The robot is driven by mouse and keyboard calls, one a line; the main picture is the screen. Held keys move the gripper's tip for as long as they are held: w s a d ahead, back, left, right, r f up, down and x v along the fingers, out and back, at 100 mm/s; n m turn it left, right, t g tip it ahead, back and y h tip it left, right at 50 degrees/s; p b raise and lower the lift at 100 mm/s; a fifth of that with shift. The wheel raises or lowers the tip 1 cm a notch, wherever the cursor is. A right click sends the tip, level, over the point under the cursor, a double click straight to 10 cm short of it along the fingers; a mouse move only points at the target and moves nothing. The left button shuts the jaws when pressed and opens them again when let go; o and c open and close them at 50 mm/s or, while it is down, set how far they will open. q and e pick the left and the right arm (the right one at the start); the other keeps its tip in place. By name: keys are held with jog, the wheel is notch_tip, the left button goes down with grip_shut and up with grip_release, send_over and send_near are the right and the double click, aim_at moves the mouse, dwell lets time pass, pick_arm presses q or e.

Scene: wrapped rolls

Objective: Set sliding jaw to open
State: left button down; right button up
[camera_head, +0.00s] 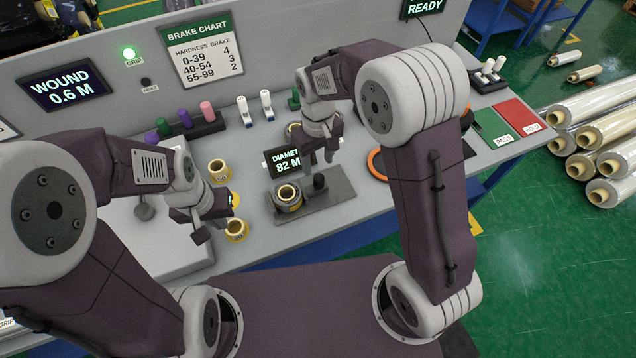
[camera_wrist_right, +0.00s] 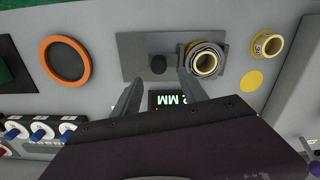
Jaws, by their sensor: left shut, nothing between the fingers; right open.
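The diameter gauge has a grey base plate (camera_head: 335,203) with a small display (camera_head: 283,160) reading a diameter of 82. A wrapped roll (camera_head: 288,194) stands upright on the plate, with a dark jaw-like piece around it. A black knob (camera_head: 319,182) stands beside the roll, apparently the sliding jaw's handle; it also shows in the right wrist view (camera_wrist_right: 158,64). My right gripper (camera_head: 321,158) is open and empty behind and above the knob; in its wrist view the fingers (camera_wrist_right: 158,92) point toward the knob and roll. My left gripper (camera_head: 201,235) is shut and empty, left of the gauge.
Yellow-cored rolls (camera_head: 236,231) (camera_head: 219,171) stand left of the gauge, near my left gripper. An orange ring (camera_wrist_right: 65,60) lies to the gauge's other side. Green and red pads (camera_head: 517,115) lie at the bench's right end. A brake chart (camera_head: 201,50) stands behind.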

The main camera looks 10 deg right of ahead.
aim_at(319, 177)
jog(key=shift+s, duration=0.2)
notch_tip(319, 177, down, 8)
jog(key=shift+w+d+r, duration=0.1)
jog(key=shift+f, duration=0.45)
grip_shut()
dwell(1.0)
